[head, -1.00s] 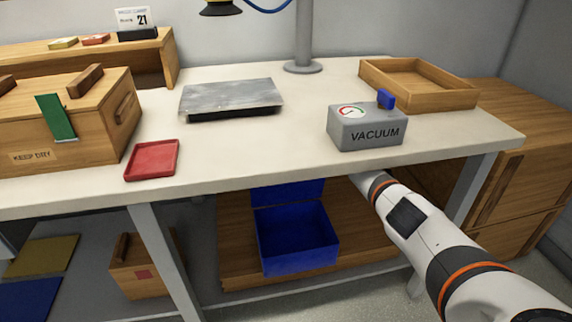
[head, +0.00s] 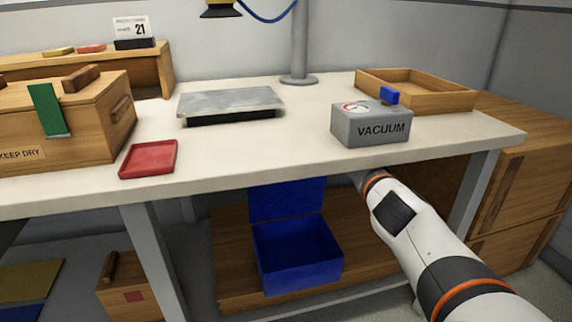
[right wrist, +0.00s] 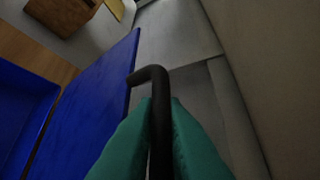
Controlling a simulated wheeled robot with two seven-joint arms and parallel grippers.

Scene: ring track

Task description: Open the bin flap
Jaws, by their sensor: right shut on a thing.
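The blue bin (head: 298,270) stands under the table, its top uncovered and its inside showing. Its blue flap (head: 287,200) is raised at the bin's back, partly hidden by the table edge. In the right wrist view the flap (right wrist: 88,105) is a flat blue panel with a black bent handle (right wrist: 152,76) at its edge, and the bin (right wrist: 22,105) is at the left. My right gripper (right wrist: 160,115), with green fingers, is shut on the handle. In the head view my right arm reaches under the table and hides the gripper. My left gripper is not in view.
The table (head: 230,160) is above the bin, and its grey leg (head: 470,190) is close to my right arm. The bin stands on a wooden shelf (head: 232,262). A vacuum box (head: 372,125) and a red tray (head: 148,158) are on the table.

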